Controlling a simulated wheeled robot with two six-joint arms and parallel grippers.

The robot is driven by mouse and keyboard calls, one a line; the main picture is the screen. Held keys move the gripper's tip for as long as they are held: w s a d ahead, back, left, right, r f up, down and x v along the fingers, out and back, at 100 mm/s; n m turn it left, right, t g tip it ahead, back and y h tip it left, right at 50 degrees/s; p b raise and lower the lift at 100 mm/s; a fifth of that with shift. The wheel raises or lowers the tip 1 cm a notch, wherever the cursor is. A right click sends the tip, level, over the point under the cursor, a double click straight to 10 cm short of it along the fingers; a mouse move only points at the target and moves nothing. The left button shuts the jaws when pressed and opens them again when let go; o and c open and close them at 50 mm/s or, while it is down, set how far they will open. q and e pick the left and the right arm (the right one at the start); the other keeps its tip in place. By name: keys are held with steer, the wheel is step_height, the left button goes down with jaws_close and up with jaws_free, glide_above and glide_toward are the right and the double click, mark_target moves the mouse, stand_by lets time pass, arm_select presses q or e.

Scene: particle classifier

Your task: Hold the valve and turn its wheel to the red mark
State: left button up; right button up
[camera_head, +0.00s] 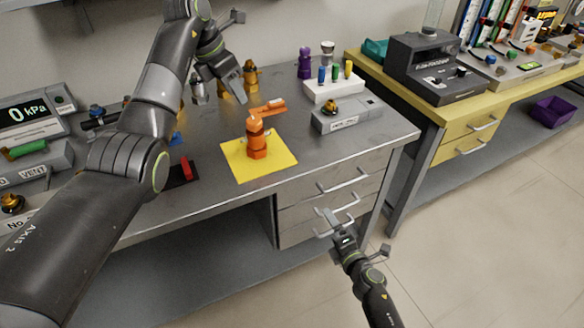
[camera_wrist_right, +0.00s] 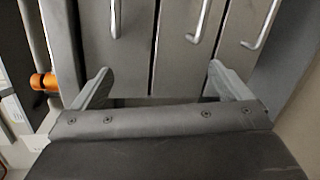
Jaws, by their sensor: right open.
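An orange upright fitting with stacked hexagonal sections (camera_head: 257,142) stands on a yellow mat (camera_head: 234,173) on the grey bench; I cannot tell for sure whether it is the valve. An orange tool-like piece (camera_head: 268,107) lies behind it. My left gripper (camera_head: 241,96) points down above the bench, behind and left of the orange fitting, apart from it; its finger gap is unclear. My right gripper (camera_head: 327,226) is low in front of the bench drawers. It is open and empty in the right wrist view (camera_wrist_right: 160,70). No wheel or red mark on a valve is clear.
A white block with coloured pegs (camera_head: 333,86) and a grey box with a knob (camera_head: 346,114) stand at the bench's right. A pressure display reading 0 kPa (camera_head: 29,115) is at left. A red handle (camera_head: 187,168) is near the front edge. Drawer handles (camera_head: 335,183) project outward.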

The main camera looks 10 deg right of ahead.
mark_target(252, 132)
steer(key=w+a+r+n+y, duration=0.1)
steer(key=r+n, duration=0.1)
steer(key=r, duration=0.2)
steer(key=w+a+r+n+t+y, duration=0.1)
steer(key=r+n, duration=0.2)
steer(key=r, duration=0.1)
steer(key=w+a+r+n+y, duration=0.1)
steer(key=a+r+n, duration=0.1)
steer(key=r, duration=0.2)
steer(key=shift+w+a+n+t, duration=0.1)
steer(key=shift+w+n+t, duration=0.2)
steer(key=shift+w+n, duration=0.1)
steer(key=w+a+r+n+y, duration=0.15)
steer(key=a+r+n, duration=0.25)
steer(key=r+n, duration=0.55)
steer(key=shift+n+g+y, duration=0.55)
steer(key=shift+n+g, duration=0.05)
steer(key=shift+n, duration=0.15)
steer(key=x, duration=0.6)
steer(key=a+x, duration=0.1)
steer(key=x, duration=0.5)
steer(key=s+a+x, duration=0.1)
steer(key=x, duration=0.5)
steer(key=shift+w+a+f, duration=0.15)
steer(key=shift+a+f, duration=0.1)
steer(key=shift+f, duration=0.1)
steer(key=shift+c, duration=0.3)
steer(key=c, duration=1.4)
steer(key=shift+o, duration=0.2)
